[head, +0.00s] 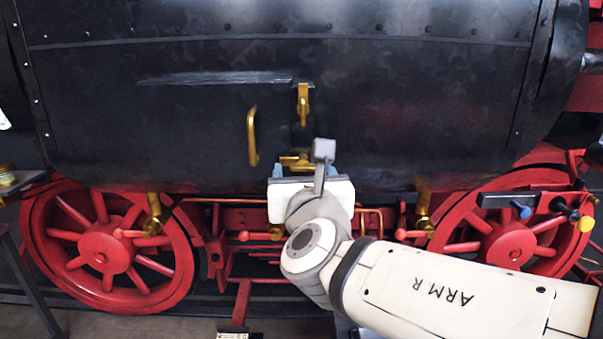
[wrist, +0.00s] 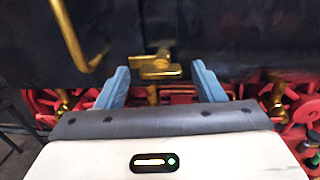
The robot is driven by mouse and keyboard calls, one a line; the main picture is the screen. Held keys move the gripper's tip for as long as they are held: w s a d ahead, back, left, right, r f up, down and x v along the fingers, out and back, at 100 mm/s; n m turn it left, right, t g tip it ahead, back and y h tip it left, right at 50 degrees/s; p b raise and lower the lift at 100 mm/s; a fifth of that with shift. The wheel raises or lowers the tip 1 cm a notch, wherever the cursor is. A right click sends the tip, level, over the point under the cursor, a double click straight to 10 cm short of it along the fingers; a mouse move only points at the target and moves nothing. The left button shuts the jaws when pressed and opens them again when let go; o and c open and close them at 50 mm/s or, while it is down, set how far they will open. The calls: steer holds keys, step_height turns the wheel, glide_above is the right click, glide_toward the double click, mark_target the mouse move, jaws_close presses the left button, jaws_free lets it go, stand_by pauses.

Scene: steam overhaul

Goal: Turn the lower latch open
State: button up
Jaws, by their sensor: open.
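The lower latch (head: 297,161) is a brass piece low on the black boiler side, with its handle lying about level. In the wrist view the lower latch (wrist: 157,67) sits ahead of my gripper, between the lines of the two blue fingers. My gripper (wrist: 162,85) is open and empty, and its fingers seem apart from the latch. In the head view my gripper (head: 305,170) is just below the latch, and its body and wrist hide most of the fingers. The upper latch (head: 303,103) is brass and points upright above.
A brass handle bar (head: 252,137) stands upright left of the latches and also shows in the wrist view (wrist: 77,36). Red wheels (head: 103,249) and pipework lie below the boiler. The dark boiler side (head: 410,120) right of the latches is clear.

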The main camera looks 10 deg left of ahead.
steer(key=shift+c, duration=0.2)
steer(key=c, duration=0.9)
steer(key=shift+c, duration=0.2)
steer(key=shift+f+b, duration=0.15)
steer(key=shift+b, duration=0.5)
steer(key=shift+a+m+t+h+b, duration=0.15)
steer(key=shift+m+t+h+b, duration=0.2)
steer(key=shift+m+b, duration=5.3)
steer(key=shift+a+m+t+h+b, duration=0.1)
steer(key=shift+m+t+h+b, duration=0.25)
steer(key=shift+m+b, duration=5.3)
steer(key=n+b, duration=0.3)
steer(key=shift+r+b, duration=0.2)
steer(key=shift+b, duration=0.15)
